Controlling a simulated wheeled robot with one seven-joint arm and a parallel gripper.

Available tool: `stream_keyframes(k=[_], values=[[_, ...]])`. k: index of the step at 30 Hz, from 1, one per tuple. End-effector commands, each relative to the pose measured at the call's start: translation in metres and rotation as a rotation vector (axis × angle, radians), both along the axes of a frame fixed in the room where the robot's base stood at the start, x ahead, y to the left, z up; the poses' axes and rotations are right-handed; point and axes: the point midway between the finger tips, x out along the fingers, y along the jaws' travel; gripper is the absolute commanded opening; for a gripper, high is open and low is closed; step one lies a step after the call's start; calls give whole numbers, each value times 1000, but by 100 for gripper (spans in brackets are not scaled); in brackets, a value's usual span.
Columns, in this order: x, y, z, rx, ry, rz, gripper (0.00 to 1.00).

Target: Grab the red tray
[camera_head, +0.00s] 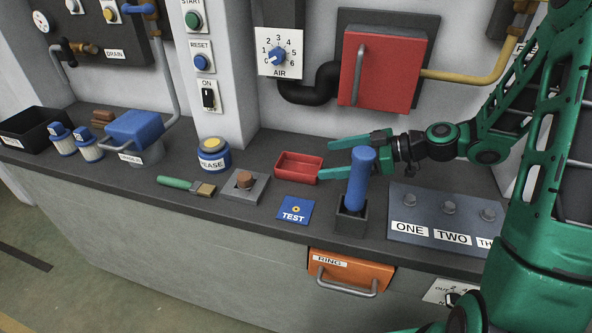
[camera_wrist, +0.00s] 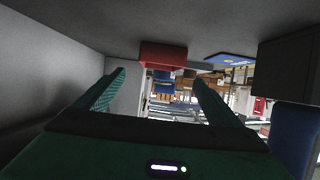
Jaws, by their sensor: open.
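The red tray (camera_head: 299,168) is small, shallow and rectangular. It sits on the dark counter, left of the blue cylinder, in the head view. In the wrist view, where the scene looks upside down, it shows as a red block (camera_wrist: 163,54) ahead of my gripper, between the lines of the two fingers. My gripper (camera_head: 327,160) is open and points left, with its green fingertips close to the tray's right end. Nothing is between the fingers (camera_wrist: 158,80). I cannot tell whether a fingertip touches the tray. The blue cylinder hides part of the nearer finger.
An upright blue cylinder (camera_head: 359,180) in a dark holder (camera_head: 350,222) stands just in front of my gripper. A labelled panel (camera_head: 440,212) lies right. A red box (camera_head: 383,70) is on the wall.

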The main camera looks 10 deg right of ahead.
Motion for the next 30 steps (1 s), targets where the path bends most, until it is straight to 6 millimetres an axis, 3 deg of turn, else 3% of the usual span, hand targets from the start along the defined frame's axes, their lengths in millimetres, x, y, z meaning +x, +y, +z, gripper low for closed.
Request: stream_keyframes(k=[9, 30], values=[[15, 36, -16, 4, -1, 1, 88], [37, 88, -40, 2, -1, -2, 88]])
